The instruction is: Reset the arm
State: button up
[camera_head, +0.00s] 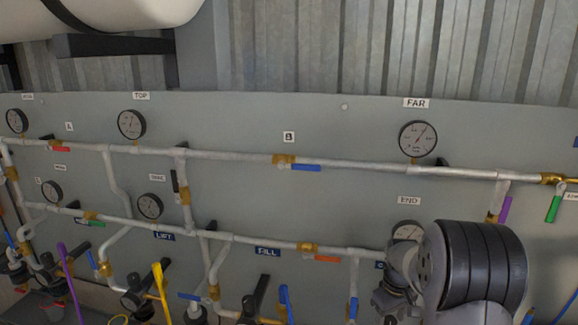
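Part of my arm shows at the bottom right of the head view, as a big dark ribbed joint with lighter grey parts to its left. My gripper cannot be made out in this view, so its fingers and anything in them are not seen. The arm stands in front of the panel (330,130) and hides part of the lower pipe run and the edge of the gauge under the END label (408,200).
Pipes with coloured valve handles cross the panel, such as a blue one (306,168) and an orange one (327,259). Gauges include the FAR gauge (418,139) and the TOP gauge (131,124). Several upright handles, one yellow (160,288), stick up at lower left. A white tank (110,15) hangs top left.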

jog(key=shift+n, duration=0.3)
dwell(0.4)
